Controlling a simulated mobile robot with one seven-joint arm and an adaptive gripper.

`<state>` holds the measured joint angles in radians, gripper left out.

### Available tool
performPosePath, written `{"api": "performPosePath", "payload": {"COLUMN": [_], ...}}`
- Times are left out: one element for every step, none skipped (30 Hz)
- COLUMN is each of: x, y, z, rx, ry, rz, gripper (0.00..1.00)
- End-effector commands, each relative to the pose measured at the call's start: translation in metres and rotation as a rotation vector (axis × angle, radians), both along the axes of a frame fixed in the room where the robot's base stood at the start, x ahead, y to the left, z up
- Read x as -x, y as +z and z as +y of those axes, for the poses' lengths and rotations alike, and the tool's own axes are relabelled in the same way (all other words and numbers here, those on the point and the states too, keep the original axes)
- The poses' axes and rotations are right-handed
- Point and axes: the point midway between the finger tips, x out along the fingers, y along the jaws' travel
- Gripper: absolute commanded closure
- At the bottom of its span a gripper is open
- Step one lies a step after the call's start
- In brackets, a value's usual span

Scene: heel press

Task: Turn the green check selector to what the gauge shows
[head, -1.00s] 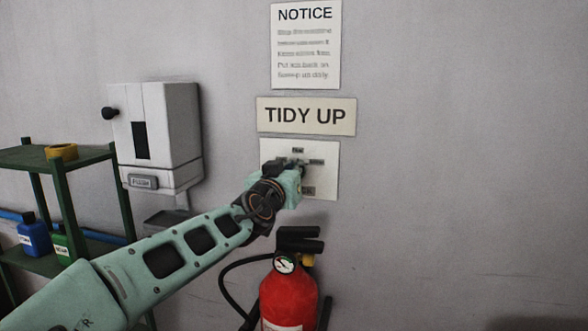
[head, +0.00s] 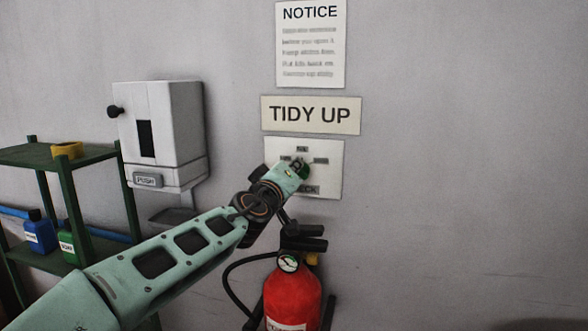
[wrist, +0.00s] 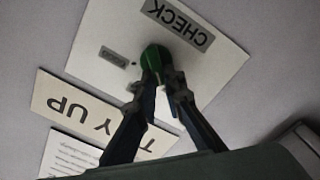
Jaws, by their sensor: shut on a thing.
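The green check selector (head: 304,170) sits on a white wall plate (head: 330,182) below the TIDY UP sign. It shows beyond my gripper and is partly hidden by it. In the wrist view the selector (wrist: 153,58) is a green knob at my fingertips. My gripper (wrist: 163,84) is shut on the selector. The plate carries a CHECK label (wrist: 178,22) and smaller labels, too small to read. The round gauge (head: 288,263) is on top of the red fire extinguisher (head: 292,297). Its needle is too small to read.
The extinguisher and its black handle stand just below my forearm and gripper. A white dispenser (head: 165,130) marked PUSH hangs left of the plate. A green shelf (head: 95,158) with bottles and a yellow roll stands at far left. The wall to the right is bare.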

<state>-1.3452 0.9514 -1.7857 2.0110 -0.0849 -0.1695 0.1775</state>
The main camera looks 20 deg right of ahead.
Motion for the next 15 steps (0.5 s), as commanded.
{"api": "performPosePath", "payload": {"x": [0.0002, 0.0001, 0.0001, 0.0001, 0.0001, 0.0000, 0.0000, 0.0000, 0.0000, 0.0000, -0.0001, 0.0000, 0.0000, 0.0000, 0.0000], "y": [-0.0010, -0.0012, -0.0013, -0.0013, -0.0015, -0.0016, -0.0016, -0.0017, -0.0017, -0.0017, -0.0018, -0.0018, -0.0018, -0.0018, -0.0018], "z": [-0.0003, -0.0002, -0.0002, -0.0001, -0.0001, -0.0001, 0.0000, 0.0001, 0.0001, 0.0001, 0.0001, 0.0001, 0.0001, 0.0001, 0.0001], "rx": [0.014, 0.020, 0.029, 0.034, 0.039, 0.044, 0.047, 0.049, 0.051, 0.053, 0.053, 0.053, 0.053, 0.053, 0.053], "ry": [-0.001, -0.001, -0.001, -0.001, -0.001, -0.001, -0.001, -0.001, -0.001, -0.001, -0.001, -0.001, -0.001, -0.001, -0.001], "rz": [0.010, 0.014, 0.020, 0.023, 0.026, 0.029, 0.031, 0.033, 0.034, 0.035, 0.035, 0.035, 0.035, 0.035, 0.035], "gripper": [1.00, 1.00, 1.00, 1.00, 1.00, 1.00, 1.00, 1.00, 1.00, 1.00, 1.00, 1.00, 1.00, 1.00, 1.00]}}
